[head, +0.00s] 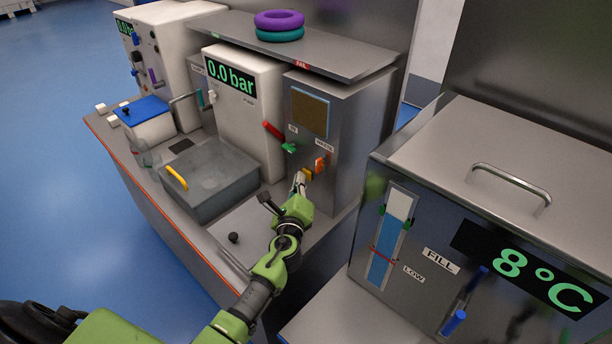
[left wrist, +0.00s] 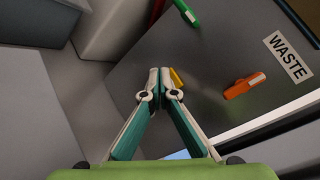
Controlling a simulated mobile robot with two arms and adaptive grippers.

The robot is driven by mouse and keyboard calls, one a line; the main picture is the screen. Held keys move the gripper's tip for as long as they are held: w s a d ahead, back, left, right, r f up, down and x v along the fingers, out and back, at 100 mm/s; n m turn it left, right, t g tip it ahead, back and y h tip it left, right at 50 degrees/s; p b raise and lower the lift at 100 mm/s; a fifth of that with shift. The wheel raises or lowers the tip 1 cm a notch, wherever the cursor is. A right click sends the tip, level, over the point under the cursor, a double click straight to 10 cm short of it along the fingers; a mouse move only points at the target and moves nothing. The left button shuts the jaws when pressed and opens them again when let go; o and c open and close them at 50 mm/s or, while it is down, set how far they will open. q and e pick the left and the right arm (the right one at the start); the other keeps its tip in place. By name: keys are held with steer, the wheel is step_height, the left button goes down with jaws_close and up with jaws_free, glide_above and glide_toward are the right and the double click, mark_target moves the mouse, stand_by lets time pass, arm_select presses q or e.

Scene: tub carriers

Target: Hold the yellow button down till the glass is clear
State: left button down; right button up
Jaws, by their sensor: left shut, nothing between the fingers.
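The yellow button (head: 307,174) is on the front of the grey metal cabinet (head: 340,140), low down beside an orange lever (head: 320,164). It also shows in the left wrist view (left wrist: 177,77), just right of the fingertips and partly hidden by them. My left gripper (head: 299,179) is shut and empty, its tips (left wrist: 162,76) at the button; I cannot tell whether they press it. The square glass (head: 309,114) higher on the same cabinet looks murky brown. My right gripper is not in view.
A green lever (head: 289,148) and a red lever (head: 274,131) stick out left of the button. A grey tub with a yellow handle (head: 176,178) stands on the bench. The 8°C tank (head: 440,250) stands at right. Purple and teal rings (head: 279,19) lie on the shelf.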

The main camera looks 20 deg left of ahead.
arm_select(q)
steer(key=shift+w+d+r, duration=0.1)
steer(key=shift+w+d, duration=0.05)
steer(key=shift+w, duration=0.2)
stand_by(0.9)
steer(key=shift+s, duration=0.15)
stand_by(0.9)
steer(key=shift+s+a, duration=0.3)
steer(key=shift+s, duration=0.4)
steer(key=shift+s, duration=0.1)
steer(key=s, duration=0.1)
steer(key=s+a, duration=0.1)
steer(key=s, duration=0.1)
steer(key=s+p, duration=0.1)
steer(key=shift+s+a, duration=0.3)
steer(key=shift+a, duration=0.05)
steer(key=shift+f, duration=0.2)
